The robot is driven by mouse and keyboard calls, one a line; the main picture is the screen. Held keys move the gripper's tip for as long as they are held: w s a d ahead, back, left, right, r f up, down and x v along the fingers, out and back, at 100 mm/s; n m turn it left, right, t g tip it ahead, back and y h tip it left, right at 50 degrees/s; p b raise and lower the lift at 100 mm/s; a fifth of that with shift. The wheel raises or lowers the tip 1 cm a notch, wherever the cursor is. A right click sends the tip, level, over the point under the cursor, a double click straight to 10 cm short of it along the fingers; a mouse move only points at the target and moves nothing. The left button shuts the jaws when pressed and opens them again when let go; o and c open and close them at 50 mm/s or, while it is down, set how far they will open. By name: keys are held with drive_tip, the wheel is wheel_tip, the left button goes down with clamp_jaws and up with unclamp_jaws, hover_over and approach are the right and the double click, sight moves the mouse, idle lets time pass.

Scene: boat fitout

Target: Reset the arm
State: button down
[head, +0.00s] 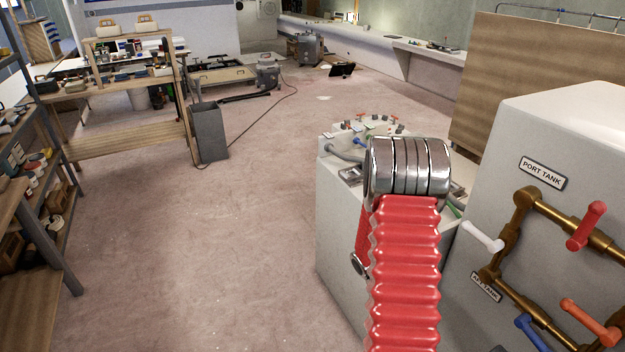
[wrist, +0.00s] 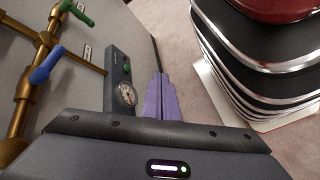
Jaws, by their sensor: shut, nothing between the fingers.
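My gripper (wrist: 160,82) shows in the wrist view, its purple fingers together with nothing between them. The fingers point away over the floor, beside a grey box with a round gauge (wrist: 126,94) and a green button. In the head view my red ribbed arm with its metal rings rises in the middle. The gripper itself cannot be made out in that view.
A white tank block (head: 558,130) labelled PORT TANK, with brass pipes and coloured valve handles, stands close at the right. A lower cabinet (head: 335,225) is behind my arm. Shelving (head: 45,190) lines the left. The middle floor (head: 250,200) is clear.

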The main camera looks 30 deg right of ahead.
drive_tip(key=w+a+r+n+t, duration=0.3)
drive_tip(key=w+a+r+t, duration=0.35)
drive_tip(key=a+r, duration=0.45)
drive_tip(key=w+a+r+n+t, duration=0.3)
drive_tip(key=w+a+r+t, duration=0.35)
drive_tip(key=a+r, duration=0.45)
drive_tip(key=s+a+r+n+t+y, duration=0.1)
drive_tip(key=a+r+t, duration=0.2)
drive_tip(key=a+r, duration=0.4)
drive_tip(key=shift+s+a+r+n+t, duration=0.2)
drive_tip(key=shift+a+r+n+t, duration=0.15)
drive_tip(key=shift+a, duration=0.25)
drive_tip(key=shift+s, duration=0.1)
